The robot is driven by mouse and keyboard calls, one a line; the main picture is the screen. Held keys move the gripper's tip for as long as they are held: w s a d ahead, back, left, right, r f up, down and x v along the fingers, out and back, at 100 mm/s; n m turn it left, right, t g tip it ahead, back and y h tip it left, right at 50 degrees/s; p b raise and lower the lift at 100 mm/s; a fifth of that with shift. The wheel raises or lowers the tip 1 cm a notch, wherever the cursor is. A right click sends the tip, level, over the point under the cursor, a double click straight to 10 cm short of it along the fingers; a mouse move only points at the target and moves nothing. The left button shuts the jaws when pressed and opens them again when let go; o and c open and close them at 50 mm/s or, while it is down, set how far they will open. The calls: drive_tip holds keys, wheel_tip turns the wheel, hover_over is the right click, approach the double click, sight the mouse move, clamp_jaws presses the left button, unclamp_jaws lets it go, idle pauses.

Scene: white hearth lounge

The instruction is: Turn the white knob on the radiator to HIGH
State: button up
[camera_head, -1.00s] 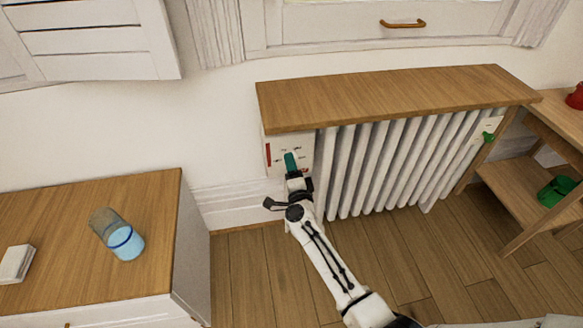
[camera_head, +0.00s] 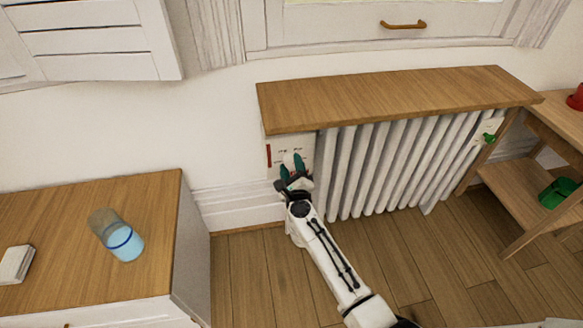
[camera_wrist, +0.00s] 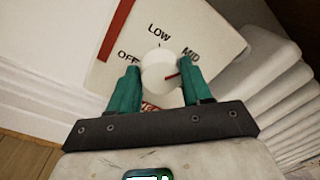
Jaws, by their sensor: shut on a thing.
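The white knob (camera_wrist: 158,66) sits on a pale dial plate (camera_wrist: 205,35) at the left end of the radiator (camera_head: 385,165). In the wrist view, OFF, LOW and MID are readable around it; red lettering below the knob is partly hidden by my gripper. A short red mark on the knob points right, a little below MID. My gripper (camera_head: 291,165) has a green finger on each side of the knob and is shut on it. In the head view the fingers largely hide the knob.
A wooden shelf (camera_head: 390,95) overhangs the radiator and dial plate. A side stand (camera_head: 515,190) with a green object (camera_head: 558,191) is at right. Floor shows between them.

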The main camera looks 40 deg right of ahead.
drive_tip(key=m, duration=0.7)
drive_tip(key=shift+s+d+m, duration=0.1)
drive_tip(key=shift+s+m, duration=0.05)
drive_tip(key=shift+m, duration=0.15)
drive_tip(key=m, duration=0.6)
drive_tip(key=shift+g, duration=0.3)
drive_tip(key=shift+m, duration=0.4)
drive_tip(key=o, duration=1.1)
drive_tip(key=shift+c, duration=0.2)
drive_tip(key=shift+r, duration=0.1)
drive_tip(key=v, duration=1)
drive_tip(key=shift+s+p, duration=0.3)
drive_tip(key=shift+s, duration=0.1)
